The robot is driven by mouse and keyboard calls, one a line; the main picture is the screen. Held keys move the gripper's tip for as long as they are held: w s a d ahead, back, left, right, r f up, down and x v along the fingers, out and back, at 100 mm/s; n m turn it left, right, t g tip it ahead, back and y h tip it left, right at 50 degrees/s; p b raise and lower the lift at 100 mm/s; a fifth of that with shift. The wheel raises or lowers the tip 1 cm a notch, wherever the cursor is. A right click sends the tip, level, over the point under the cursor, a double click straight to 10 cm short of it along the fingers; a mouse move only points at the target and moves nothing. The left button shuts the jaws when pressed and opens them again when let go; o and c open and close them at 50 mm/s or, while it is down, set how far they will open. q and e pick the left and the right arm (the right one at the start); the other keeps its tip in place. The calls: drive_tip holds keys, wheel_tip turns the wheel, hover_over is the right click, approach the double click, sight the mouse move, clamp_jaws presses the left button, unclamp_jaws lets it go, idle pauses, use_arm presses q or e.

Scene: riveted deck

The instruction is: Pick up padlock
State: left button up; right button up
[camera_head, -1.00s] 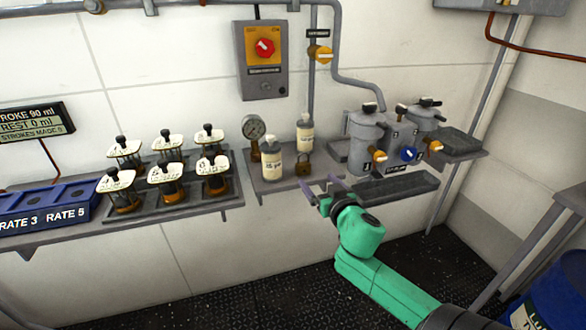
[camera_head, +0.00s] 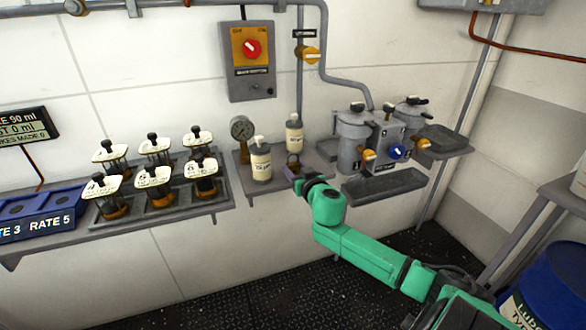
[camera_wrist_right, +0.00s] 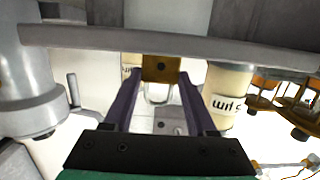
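The brass padlock (camera_head: 293,160) stands on the small grey shelf, just in front of the rear white bottle. In the right wrist view, the padlock's brass body (camera_wrist_right: 161,68) and its grey shackle (camera_wrist_right: 157,94) appear between the two purple fingers. My right gripper (camera_head: 292,174) is at the front edge of the shelf, close to the padlock. In the wrist view the right gripper (camera_wrist_right: 159,76) has its fingers apart, one on each side of the padlock. I cannot tell whether they touch it. My left gripper is not in view.
Two labelled white bottles (camera_head: 261,160) (camera_head: 294,135) and a pressure gauge (camera_head: 242,129) stand close by on the shelf (camera_head: 242,172). Grey filter canisters (camera_head: 353,138) and a dark tray (camera_head: 385,186) are to the right. Several lidded jars (camera_head: 153,180) stand left.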

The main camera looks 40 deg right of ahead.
clamp_jaws()
drive_tip(key=shift+r, duration=0.1)
